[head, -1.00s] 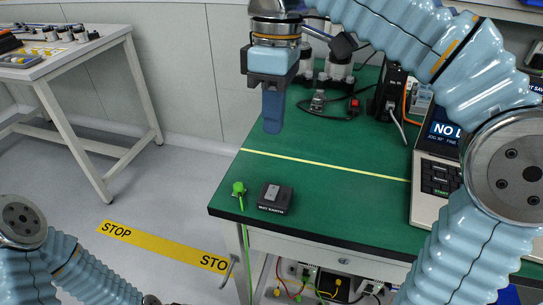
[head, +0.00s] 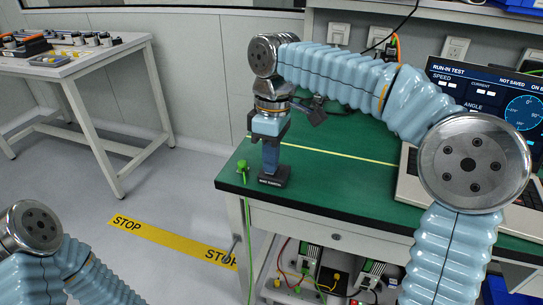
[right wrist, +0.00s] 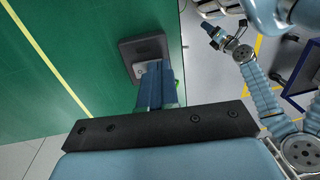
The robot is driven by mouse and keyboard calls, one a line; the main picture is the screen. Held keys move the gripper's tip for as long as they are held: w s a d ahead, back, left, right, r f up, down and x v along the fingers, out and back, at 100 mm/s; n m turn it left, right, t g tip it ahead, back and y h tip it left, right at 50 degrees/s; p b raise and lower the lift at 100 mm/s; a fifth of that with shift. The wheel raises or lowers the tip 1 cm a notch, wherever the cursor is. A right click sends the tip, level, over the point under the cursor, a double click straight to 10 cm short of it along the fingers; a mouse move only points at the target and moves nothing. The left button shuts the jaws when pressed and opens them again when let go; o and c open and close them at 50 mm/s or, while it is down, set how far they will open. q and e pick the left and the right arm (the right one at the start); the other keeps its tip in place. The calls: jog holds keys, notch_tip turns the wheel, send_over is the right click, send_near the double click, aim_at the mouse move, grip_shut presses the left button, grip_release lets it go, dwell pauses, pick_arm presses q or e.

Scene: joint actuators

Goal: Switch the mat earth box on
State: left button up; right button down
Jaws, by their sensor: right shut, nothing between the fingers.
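The mat earth box (head: 274,182) is a small black box with a white label on its front, near the front left corner of the green table. In the right wrist view the box (right wrist: 132,52) shows a lighter grey switch (right wrist: 143,68) on its top, partly covered by my fingers. My right gripper (head: 270,170) is shut and empty, pointing down with its tips at the top of the box. In the right wrist view its blue fingertips (right wrist: 155,70) overlap the switch; contact cannot be told. My left gripper (right wrist: 213,32) appears small in that view, its jaws unclear.
A green plug (head: 242,167) with a green cord is at the table edge, just left of the box. The green tabletop (head: 335,178) is clear to the right, up to a laptop (head: 408,185). A white side table (head: 75,62) stands far left.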

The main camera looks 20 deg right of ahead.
jog(key=shift+f+b, duration=0.25)
jog(key=shift+b, duration=0.05)
jog(key=shift+s+a+t, duration=0.1)
jog(key=shift+t, duration=0.2)
jog(key=shift+w+d+r+p, duration=0.2)
jog(key=shift+w+p, duration=0.05)
jog(key=shift+p, duration=0.2)
jog(key=shift+w+d+p, duration=0.3)
jog(key=shift+w+p, duration=0.1)
jog(key=shift+w, duration=0.05)
